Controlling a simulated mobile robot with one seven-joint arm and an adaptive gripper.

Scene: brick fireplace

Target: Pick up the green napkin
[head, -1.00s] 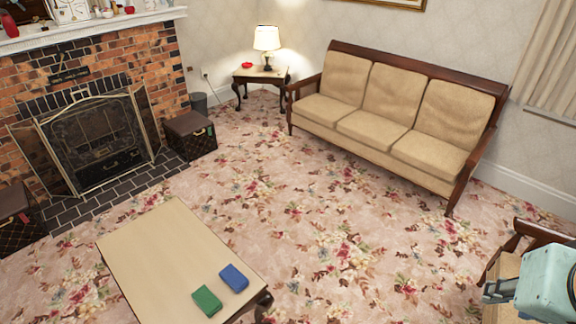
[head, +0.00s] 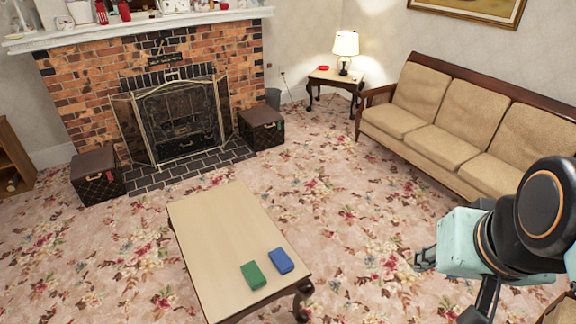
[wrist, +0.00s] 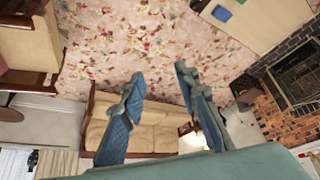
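The green napkin (head: 253,275) is a small folded block lying flat near the front end of the beige coffee table (head: 215,230). A blue folded block (head: 281,260) lies right beside it. My gripper (head: 445,287) is at the right of the head view, off to the right of the table and well apart from the napkin. In the wrist view my gripper's two blue fingers (wrist: 158,85) are spread apart with nothing between them. The blue block shows near the top of the wrist view (wrist: 221,13).
A brick fireplace with a folding screen (head: 175,125) stands behind the table, between two brown boxes (head: 97,175) (head: 262,127). A beige sofa (head: 450,130) and a lamp table (head: 334,76) stand at the back right. Open floral carpet lies around the coffee table.

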